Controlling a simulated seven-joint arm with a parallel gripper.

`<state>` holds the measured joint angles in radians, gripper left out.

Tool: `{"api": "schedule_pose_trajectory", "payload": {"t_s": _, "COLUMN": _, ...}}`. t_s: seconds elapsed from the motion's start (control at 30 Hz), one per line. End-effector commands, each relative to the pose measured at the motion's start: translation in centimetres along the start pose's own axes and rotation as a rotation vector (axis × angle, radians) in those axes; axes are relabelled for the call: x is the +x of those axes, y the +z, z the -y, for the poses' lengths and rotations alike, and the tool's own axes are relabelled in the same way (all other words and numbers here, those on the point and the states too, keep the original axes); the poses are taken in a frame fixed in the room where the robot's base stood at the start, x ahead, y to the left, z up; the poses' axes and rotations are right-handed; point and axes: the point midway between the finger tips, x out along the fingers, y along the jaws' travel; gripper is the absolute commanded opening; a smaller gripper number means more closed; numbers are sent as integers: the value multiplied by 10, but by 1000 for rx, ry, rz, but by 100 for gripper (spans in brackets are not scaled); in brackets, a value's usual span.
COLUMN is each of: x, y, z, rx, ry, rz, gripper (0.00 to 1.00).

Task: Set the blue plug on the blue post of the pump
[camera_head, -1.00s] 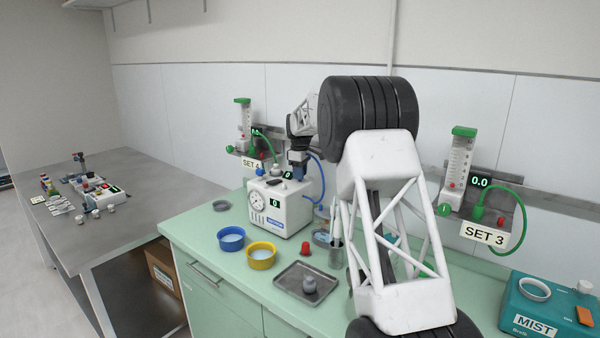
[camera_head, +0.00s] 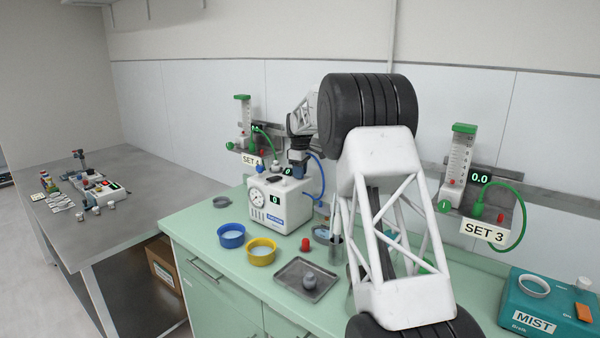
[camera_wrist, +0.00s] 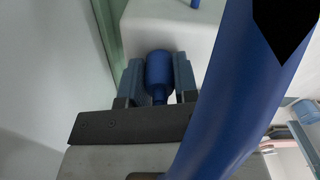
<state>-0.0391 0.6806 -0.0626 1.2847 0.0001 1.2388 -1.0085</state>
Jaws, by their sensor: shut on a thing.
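The white pump (camera_head: 280,212) with a gauge stands at the back of the green counter. My gripper (camera_head: 297,167) is beside its top, at the right end, small in the head view. In the wrist view my gripper (camera_wrist: 159,78) is shut on the blue plug (camera_wrist: 159,70), held between both fingers. The pump's white body (camera_wrist: 170,25) lies beyond the plug. A small blue piece, perhaps the blue post (camera_wrist: 194,4), shows at the top edge, apart from the plug in the picture. A thick blue hose (camera_wrist: 220,95) crosses the right side. Plug contact with the pump cannot be told.
A blue bowl (camera_head: 231,237), a yellow bowl (camera_head: 261,253), a red plug (camera_head: 305,245) and a metal tray (camera_head: 290,285) with a grey piece stand before the pump. Wall set 4 (camera_head: 244,125) is behind. A teal MIST unit (camera_head: 555,300) is far right.

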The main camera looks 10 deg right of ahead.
Motion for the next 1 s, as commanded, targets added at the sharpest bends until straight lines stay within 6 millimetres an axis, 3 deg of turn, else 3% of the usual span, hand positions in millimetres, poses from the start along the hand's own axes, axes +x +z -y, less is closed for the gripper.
{"api": "schedule_pose_trajectory", "payload": {"t_s": 0.53, "x": 1, "y": 0, "z": 0, "rx": 0, "ry": 0, "rz": 0, "gripper": 6}}
{"api": "schedule_pose_trajectory", "payload": {"t_s": 0.57, "x": 1, "y": 0, "z": 0, "rx": 0, "ry": 0, "rz": 0, "gripper": 33}}
{"api": "schedule_pose_trajectory", "payload": {"t_s": 0.73, "x": 1, "y": 0, "z": 0, "rx": 0, "ry": 0, "rz": 0, "gripper": 58}}
{"api": "schedule_pose_trajectory", "payload": {"t_s": 1.0, "x": 1, "y": 0, "z": 0, "rx": 0, "ry": 0, "rz": 0, "gripper": 58}}
